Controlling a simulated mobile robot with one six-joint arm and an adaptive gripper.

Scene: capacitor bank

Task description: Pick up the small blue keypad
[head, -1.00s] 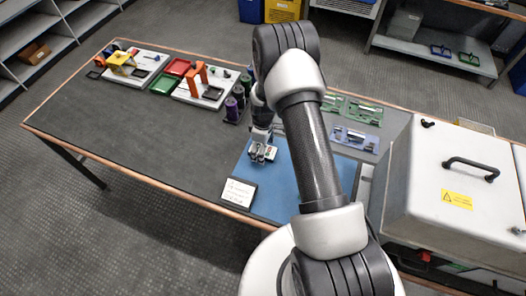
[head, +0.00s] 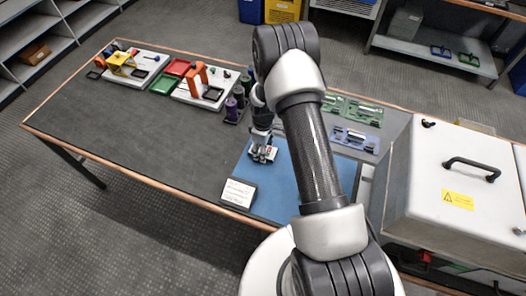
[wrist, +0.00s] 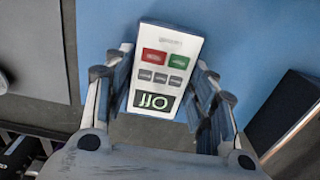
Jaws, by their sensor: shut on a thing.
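I cannot tell whether the keypad touches the mat.
Purple-topped cylinders (head: 232,108) and an orange fixture (head: 196,80) stand behind left. A grey cabinet (head: 450,180) is to the right. The table's left front is clear.

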